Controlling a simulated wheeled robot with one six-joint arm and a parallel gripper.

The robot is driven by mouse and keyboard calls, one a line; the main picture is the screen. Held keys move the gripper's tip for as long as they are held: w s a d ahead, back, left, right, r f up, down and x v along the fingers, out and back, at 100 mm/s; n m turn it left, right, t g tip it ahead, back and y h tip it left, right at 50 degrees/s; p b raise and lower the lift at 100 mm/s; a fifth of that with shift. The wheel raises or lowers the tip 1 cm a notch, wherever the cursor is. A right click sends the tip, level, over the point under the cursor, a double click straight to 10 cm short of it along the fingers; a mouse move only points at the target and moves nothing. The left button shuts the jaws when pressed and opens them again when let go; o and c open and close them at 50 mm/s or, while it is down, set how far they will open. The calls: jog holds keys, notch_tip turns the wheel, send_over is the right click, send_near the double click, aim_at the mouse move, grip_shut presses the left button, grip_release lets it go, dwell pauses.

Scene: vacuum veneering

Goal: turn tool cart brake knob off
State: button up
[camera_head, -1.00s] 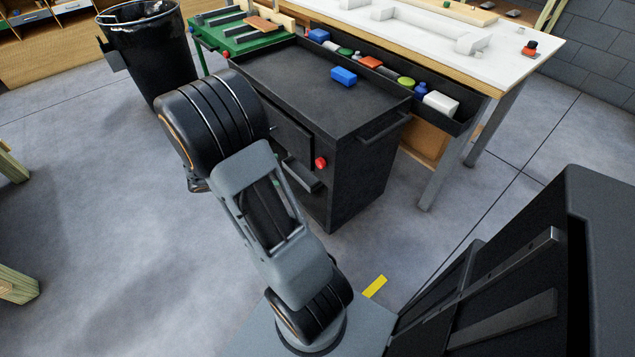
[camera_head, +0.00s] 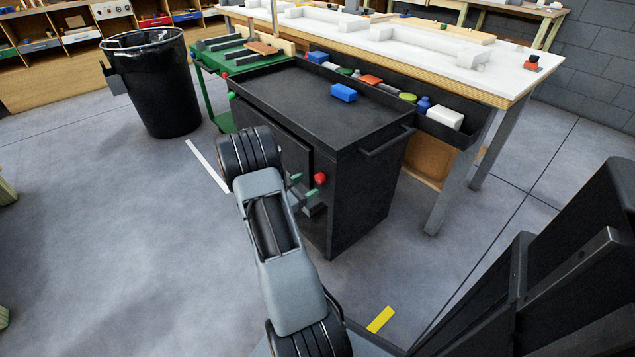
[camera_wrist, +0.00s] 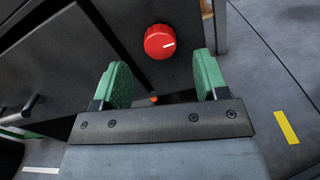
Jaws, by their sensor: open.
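The black tool cart (camera_head: 370,195) stands in the middle of the head view. Its red brake knob (camera_head: 320,179) sits on the front face near the right edge. In the wrist view the red knob (camera_wrist: 159,42) is round with a white mark line pointing right. My gripper (camera_head: 306,186) is close in front of the knob in the head view, its green finger pads apart. In the wrist view my gripper (camera_wrist: 162,82) is open and empty, and the knob appears beyond and between its fingertips. The pads do not appear to touch the knob.
A blue block (camera_head: 343,93) lies on the cart top. A rear tray (camera_head: 440,128) holds several small items. A white-topped table (camera_head: 400,45) stands behind, a green cart (camera_head: 213,88) and a black bin (camera_head: 152,85) at left. The floor at left is clear.

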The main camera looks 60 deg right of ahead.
aim_at(318, 179)
jog(key=shift+b+x, duration=0.35)
jog(key=shift+x, duration=2.25)
jog(key=shift+c, duration=0.4)
jog(key=c, duration=0.7)
jog(key=shift+d, duration=0.15)
jog(key=shift+c, duration=0.7)
